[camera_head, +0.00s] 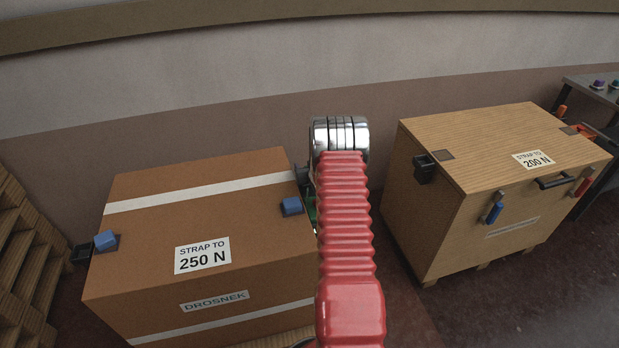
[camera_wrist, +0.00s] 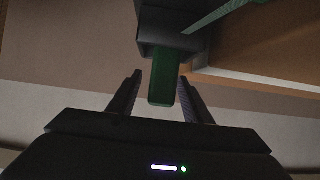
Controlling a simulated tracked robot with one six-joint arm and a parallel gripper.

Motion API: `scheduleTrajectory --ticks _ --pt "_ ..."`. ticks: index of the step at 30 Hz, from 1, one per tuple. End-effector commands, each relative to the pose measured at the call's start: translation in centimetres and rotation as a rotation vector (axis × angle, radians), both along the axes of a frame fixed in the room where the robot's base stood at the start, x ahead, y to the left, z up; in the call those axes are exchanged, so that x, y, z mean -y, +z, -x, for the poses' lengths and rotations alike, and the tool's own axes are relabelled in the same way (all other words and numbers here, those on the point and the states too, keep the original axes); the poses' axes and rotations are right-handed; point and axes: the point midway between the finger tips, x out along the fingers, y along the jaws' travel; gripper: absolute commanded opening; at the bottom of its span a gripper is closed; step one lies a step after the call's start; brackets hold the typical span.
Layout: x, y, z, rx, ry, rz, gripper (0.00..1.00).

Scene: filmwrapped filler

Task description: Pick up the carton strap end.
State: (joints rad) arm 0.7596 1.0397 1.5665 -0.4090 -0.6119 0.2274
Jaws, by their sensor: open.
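The carton (camera_head: 250,245) is a large brown box at left in the head view, labelled "STRAP TO 250 N" and "DROSNEK". In the wrist view a green strap end (camera_wrist: 163,88) sticks out of a dark holder (camera_wrist: 160,38). My gripper (camera_wrist: 159,78) is open, with one finger on each side of the strap end and a gap visible on each side. A green strip (camera_wrist: 218,14) runs up right from the holder. In the head view my red-sleeved arm hides the gripper and most of the strap; a little green shows beside the carton.
A wooden crate (camera_head: 440,220) labelled "STRAP TO 200 N" stands at right, with blue and red handled tools (camera_head: 493,212) on its front. Blue corner pieces (camera_head: 291,206) sit on the carton's edges. Stacked wood (camera_head: 22,270) is at far left. A wall closes the back.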

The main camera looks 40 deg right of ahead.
Motion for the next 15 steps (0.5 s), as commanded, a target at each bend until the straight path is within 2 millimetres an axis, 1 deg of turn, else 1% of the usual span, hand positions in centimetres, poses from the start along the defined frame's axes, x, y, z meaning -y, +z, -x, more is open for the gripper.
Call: scheduleTrajectory --ticks 3,4,15 --pt "0.01 0.01 0.01 0.000 0.000 0.000 0.45" --pt "0.01 0.01 0.01 0.000 0.000 0.000 0.44" --pt "0.01 0.02 0.02 0.000 0.000 0.000 0.18"
